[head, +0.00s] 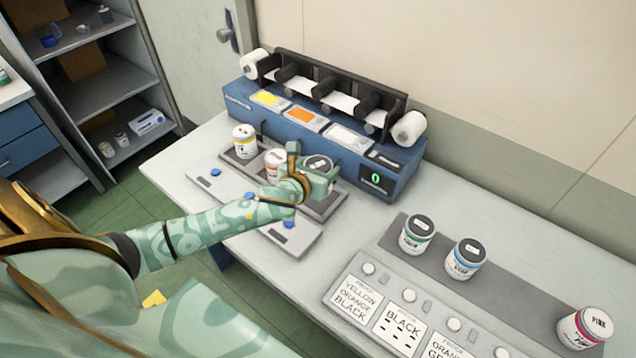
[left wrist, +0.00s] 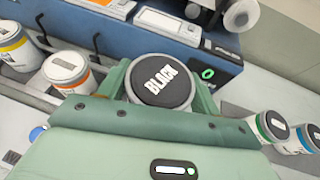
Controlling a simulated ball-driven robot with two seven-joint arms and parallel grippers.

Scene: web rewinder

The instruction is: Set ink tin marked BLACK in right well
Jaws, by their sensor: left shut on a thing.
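The ink tin marked BLACK (left wrist: 160,80) has a dark lid and stands upright between the fingers of my left gripper (left wrist: 158,92), which is shut on it. In the head view the tin's dark lid (head: 318,162) shows at my left gripper (head: 316,176), over the right end of the grey well tray (head: 328,207). The gripper hides the right well and the tin's base, so I cannot tell whether the tin touches the tray. A yellow-banded tin (head: 244,141) and an orange-banded tin (head: 275,164) stand to its left on the tray. My right gripper is out of view.
The blue rewinder (head: 250,112) with rolls stands behind the tray; its display (head: 376,179) reads 0. Two dark-lidded tins, one green-banded (head: 417,234) and one blue-banded (head: 465,260), and a pink tin (head: 585,328) stand at right behind label cards (head: 400,328).

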